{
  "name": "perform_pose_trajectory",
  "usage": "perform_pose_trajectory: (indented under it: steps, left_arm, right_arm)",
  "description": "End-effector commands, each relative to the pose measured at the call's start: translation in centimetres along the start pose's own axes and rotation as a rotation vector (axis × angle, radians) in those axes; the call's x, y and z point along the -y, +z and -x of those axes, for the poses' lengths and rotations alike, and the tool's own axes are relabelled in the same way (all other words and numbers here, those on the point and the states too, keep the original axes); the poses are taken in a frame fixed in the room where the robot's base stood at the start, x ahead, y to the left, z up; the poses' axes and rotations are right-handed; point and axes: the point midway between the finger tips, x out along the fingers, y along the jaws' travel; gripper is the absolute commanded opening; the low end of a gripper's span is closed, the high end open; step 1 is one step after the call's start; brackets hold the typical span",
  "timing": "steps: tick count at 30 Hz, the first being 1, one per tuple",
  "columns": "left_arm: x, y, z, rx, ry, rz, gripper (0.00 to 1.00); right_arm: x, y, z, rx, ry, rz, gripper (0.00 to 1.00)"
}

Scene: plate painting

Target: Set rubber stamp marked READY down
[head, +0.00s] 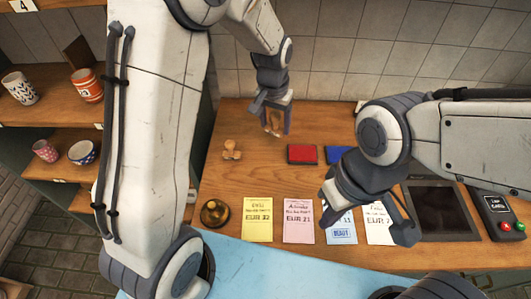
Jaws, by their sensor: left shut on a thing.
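My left gripper (275,128) is shut on a small wooden stamp (276,118), upright between its fingers, above the back of the wooden counter (235,115). Its marking cannot be read, and I cannot tell whether its base touches the counter. A second wooden stamp (231,149) stands on the counter to the left of and nearer than that gripper. My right gripper (365,222) is open, its fingers spread above the blue and white cards, with nothing seen between them.
A red ink pad (302,153) and blue ink pad (338,154) lie right of the stamps. A brass bell (214,213) stands at front left. Yellow (258,219), pink (298,221), blue (341,229) and white cards line the front. A dark tablet (440,205) lies right. Back-left counter is clear.

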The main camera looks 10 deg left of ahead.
Motion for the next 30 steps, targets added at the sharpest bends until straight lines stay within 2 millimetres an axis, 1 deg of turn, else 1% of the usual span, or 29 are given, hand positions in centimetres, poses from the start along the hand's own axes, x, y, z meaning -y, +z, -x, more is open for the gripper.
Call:
perform_pose_trajectory:
  steps: [1, 4, 6, 7, 9, 11, 14, 18, 22, 25, 30]
  left_arm:
    - [-2.1, -0.7, -0.7, 0.000, -0.003, 0.014, 0.35]
    - [-5.3, -1.7, -1.0, -0.003, -0.010, 0.066, 0.35]
    - [-6.9, -2.1, -1.1, -0.005, -0.014, 0.095, 0.35]
    - [-7.3, -2.1, -1.1, -0.005, -0.015, 0.104, 0.35]
    - [-7.5, -2.1, -1.3, -0.004, -0.018, 0.120, 0.35]
    - [-7.0, -1.9, -1.7, -0.003, -0.019, 0.127, 0.35]
    - [-5.0, -1.1, -2.6, -0.001, -0.019, 0.130, 0.35]
    - [-1.9, 0.1, -4.5, 0.000, -0.018, 0.129, 0.35]
    - [0.7, 1.1, -6.0, -0.002, -0.018, 0.128, 0.35]
    - [2.0, 1.6, -6.9, -0.003, -0.017, 0.126, 0.35]
    - [2.9, 1.9, -7.7, -0.005, -0.017, 0.122, 0.35]
  right_arm:
    - [0.0, 0.1, -0.6, 0.000, 0.000, 0.000, 0.00]
    - [-0.1, 0.1, -1.0, 0.000, 0.000, 0.001, 0.00]
    - [-0.1, 0.1, -1.1, 0.000, 0.000, 0.001, 0.00]
    - [-0.1, 0.1, -1.1, 0.000, 0.000, 0.001, 0.00]
    - [-0.1, 0.1, -1.0, 0.000, 0.000, 0.001, 0.00]
    - [-0.1, 0.1, -0.7, 0.000, 0.000, 0.001, 0.00]
    - [0.0, 0.0, 0.0, 0.000, 0.000, 0.000, 0.00]
    - [0.1, 0.0, 1.0, 0.000, 0.000, 0.000, 0.00]
    - [0.1, -0.1, 1.7, 0.000, 0.000, -0.001, 0.00]
    - [0.1, -0.1, 2.0, 0.000, 0.000, -0.001, 0.00]
    - [0.2, -0.1, 2.3, 0.000, 0.000, -0.001, 0.00]
